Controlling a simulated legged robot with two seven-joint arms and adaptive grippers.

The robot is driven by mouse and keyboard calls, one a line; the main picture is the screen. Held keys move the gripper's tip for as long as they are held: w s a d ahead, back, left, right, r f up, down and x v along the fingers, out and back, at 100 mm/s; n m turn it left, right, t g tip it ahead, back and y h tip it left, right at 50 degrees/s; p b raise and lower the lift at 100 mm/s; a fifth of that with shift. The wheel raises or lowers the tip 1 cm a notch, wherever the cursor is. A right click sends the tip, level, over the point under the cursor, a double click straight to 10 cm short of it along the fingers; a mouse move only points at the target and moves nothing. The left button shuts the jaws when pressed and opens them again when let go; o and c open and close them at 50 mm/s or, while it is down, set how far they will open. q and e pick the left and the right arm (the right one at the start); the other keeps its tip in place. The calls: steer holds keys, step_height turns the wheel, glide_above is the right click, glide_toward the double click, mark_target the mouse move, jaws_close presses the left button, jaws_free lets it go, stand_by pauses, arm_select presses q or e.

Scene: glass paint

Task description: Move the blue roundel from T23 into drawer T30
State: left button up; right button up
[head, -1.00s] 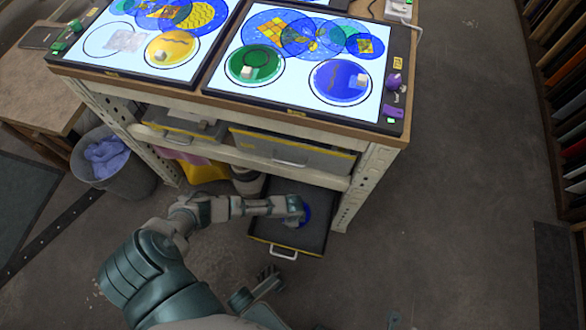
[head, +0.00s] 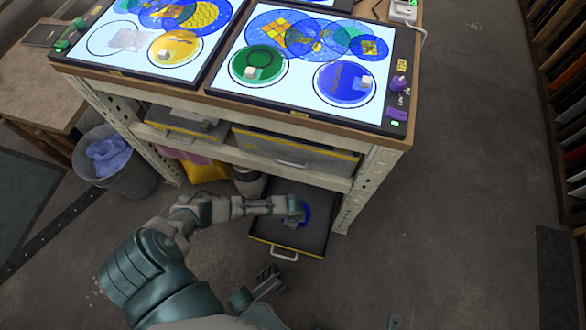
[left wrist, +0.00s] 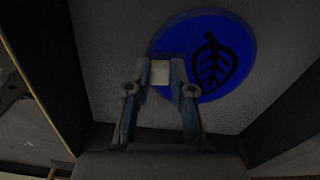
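A blue roundel with a black leaf and a small pale knob (left wrist: 160,73) lies in an open drawer; in the left wrist view its blue face (left wrist: 235,40) rests over the grey drawer floor (left wrist: 105,50). My left gripper (left wrist: 161,75) has one finger on each side of the knob and appears shut on it. In the head view my left gripper (head: 293,213) reaches into the drawer (head: 318,238), and only a blue edge of the roundel (head: 306,212) shows beside it. What looks like my right gripper (head: 268,274) is low in the view, its fingers unclear.
Above the drawer stands a bench with two lit panels. The right panel (head: 300,98) holds a green roundel (head: 250,72) and another blue roundel (head: 335,90). A closed drawer (head: 280,150) sits above the open one.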

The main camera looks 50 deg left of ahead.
arm_select(q)
steer(key=o, duration=0.5)
steer(key=shift+d, duration=0.1)
steer(key=shift+c, duration=0.2)
steer(key=shift+r, duration=0.1)
step_height(320, 180, up, 12)
